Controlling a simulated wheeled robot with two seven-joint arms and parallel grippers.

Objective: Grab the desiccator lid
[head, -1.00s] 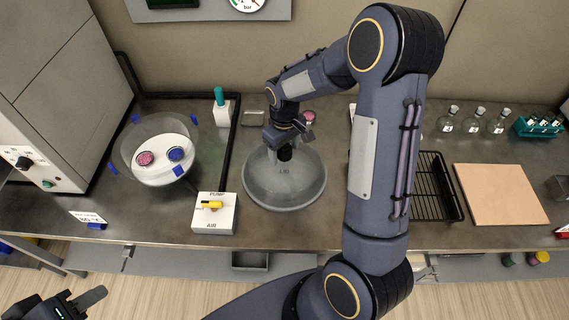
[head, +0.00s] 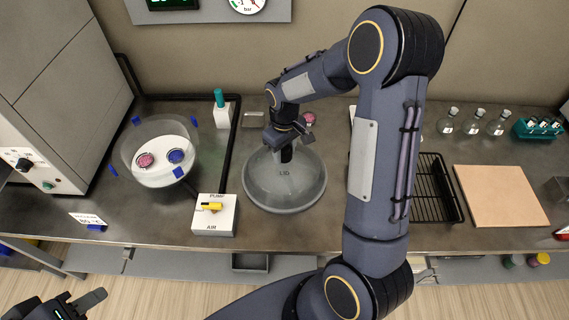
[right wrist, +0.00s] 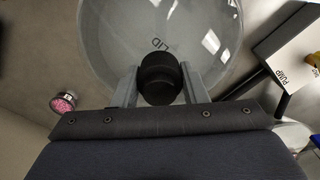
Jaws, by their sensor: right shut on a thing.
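The desiccator lid (head: 284,191) is a clear dome marked LID, resting on the bench in the middle of the head view. It also fills the top of the right wrist view (right wrist: 120,50). My right gripper (head: 287,152) is over the lid, with its fingers either side of the black knob (right wrist: 160,79) and shut on it. The open desiccator base (head: 152,172) stands at the left, with a pink dish (head: 145,160) and a blue dish (head: 176,156) on its white plate. My left gripper (head: 90,303) is at the bottom left, away from the bench, with only part of it in view.
The PUMP/AIR valve box (head: 214,214) with a yellow handle stands just left of the lid. A teal-capped bottle (head: 219,108) is behind. A black rack (head: 433,190), a tan board (head: 500,195) and flasks (head: 472,124) are to the right. A gauge panel hangs above.

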